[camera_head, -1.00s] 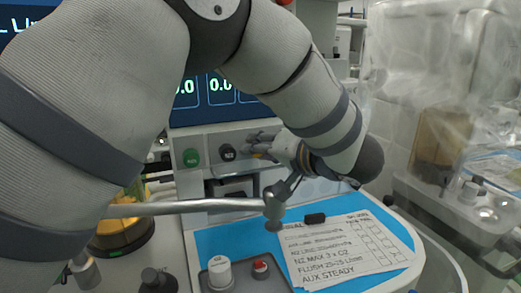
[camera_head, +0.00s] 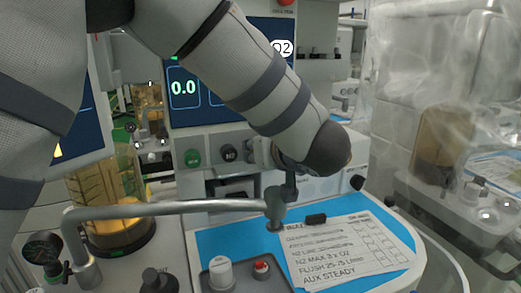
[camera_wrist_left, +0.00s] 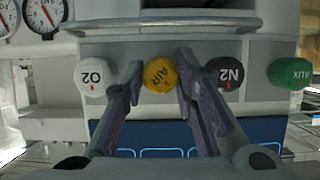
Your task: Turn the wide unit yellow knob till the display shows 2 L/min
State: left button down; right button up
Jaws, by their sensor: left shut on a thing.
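The yellow knob (camera_wrist_left: 160,76), marked AIR, sits in the front panel's knob row. In the left wrist view my left gripper (camera_wrist_left: 160,82) has one finger on each side of it and is shut on it. In the head view my left gripper (camera_head: 264,153) is at the panel, partly covered by my arm, and the knob is hidden there. The unit's display (camera_head: 200,98) shows a green 0.0 at its left. My arm covers much of its middle, so the other readings are hidden. My right gripper is not in view.
A green AUX knob (camera_head: 192,158) and black N2 knob (camera_head: 228,153) sit beside the grip; a white O2 knob (camera_wrist_left: 92,76) is on the other side. A grey bar (camera_head: 165,208) crosses before the panel. A paper sheet (camera_head: 345,250) lies on the blue worktop.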

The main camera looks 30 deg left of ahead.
pick_arm(q)
jog(key=shift+s+a+f+n+t+h, duration=0.1)
jog(key=shift+n+t+h, duration=0.5)
jog(key=shift+n+t, duration=0.65)
jog(key=shift+s+a+n+t+h, duration=0.1)
jog(key=shift+n+t+h, duration=0.55)
jog(key=shift+n, duration=1.1)
jog(key=c, duration=1.6)
grip_release()
jog(key=shift+o, duration=0.2)
jog(key=shift+d, duration=0.1)
jog(key=v, duration=1.2)
